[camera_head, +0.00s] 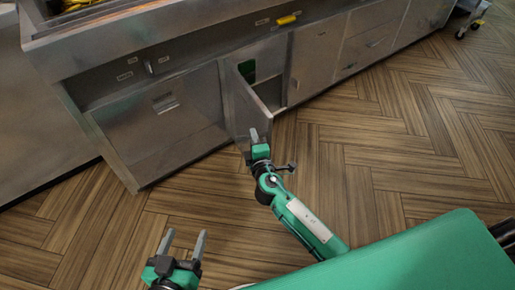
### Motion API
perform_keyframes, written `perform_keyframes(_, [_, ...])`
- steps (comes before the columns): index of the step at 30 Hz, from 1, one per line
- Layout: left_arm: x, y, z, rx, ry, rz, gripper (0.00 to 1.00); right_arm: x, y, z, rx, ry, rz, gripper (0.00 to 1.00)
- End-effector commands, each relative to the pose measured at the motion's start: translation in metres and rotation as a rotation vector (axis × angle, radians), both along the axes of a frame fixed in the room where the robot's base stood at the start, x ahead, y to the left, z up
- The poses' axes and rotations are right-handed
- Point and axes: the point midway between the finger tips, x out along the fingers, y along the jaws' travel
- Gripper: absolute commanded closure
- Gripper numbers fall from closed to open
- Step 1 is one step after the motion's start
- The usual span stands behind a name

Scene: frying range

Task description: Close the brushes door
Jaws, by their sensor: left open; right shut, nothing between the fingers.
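The open cabinet door (245,105) stands swung out from the steel range front, with the dark cabinet opening (270,75) to its right. I cannot read a label that marks it as the brushes door. A green item (247,70) shows inside, partly hidden by the door. My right gripper (259,137) is shut and empty, with its fingertips at the lower outer part of the door; I cannot tell whether they touch it. My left gripper (183,241) is open and empty over the floor, well in front of the cabinets and away from the door.
A closed cabinet front (160,120) lies left of the door, and closed panels and drawers (318,57) lie to its right. A yellow handle (287,20) sits above. The wooden floor (340,150) is clear. A wheeled cart (470,20) stands at the top right.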

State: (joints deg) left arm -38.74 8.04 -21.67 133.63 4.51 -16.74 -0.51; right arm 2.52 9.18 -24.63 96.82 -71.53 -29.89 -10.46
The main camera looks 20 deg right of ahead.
Motion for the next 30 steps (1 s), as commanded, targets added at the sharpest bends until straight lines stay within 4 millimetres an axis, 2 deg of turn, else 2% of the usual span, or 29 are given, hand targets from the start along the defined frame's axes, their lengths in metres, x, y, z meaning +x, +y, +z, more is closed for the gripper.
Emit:
perform_keyframes(1, [0.001,0.000,0.001,-0.001,-0.007,0.002,0.35,0.009,-0.001,0.001,0.000,-0.001,0.000,1.00])
perform_keyframes(4, [0.001,0.000,0.001,0.001,0.000,0.001,0.35,0.009,-0.020,0.000,-0.004,0.000,-0.002,1.00])
perform_keyframes(9, [0.000,0.000,-0.001,0.002,0.007,0.000,0.35,0.012,-0.036,0.000,-0.001,0.000,-0.001,1.00])
perform_keyframes(24, [-0.001,0.000,-0.002,0.003,0.012,-0.002,0.35,0.012,-0.041,0.000,0.000,0.001,0.002,1.00])
perform_keyframes(30, [0.001,0.000,0.000,-0.004,-0.012,0.003,0.35,0.014,-0.055,-0.001,-0.002,0.000,0.031,1.00])
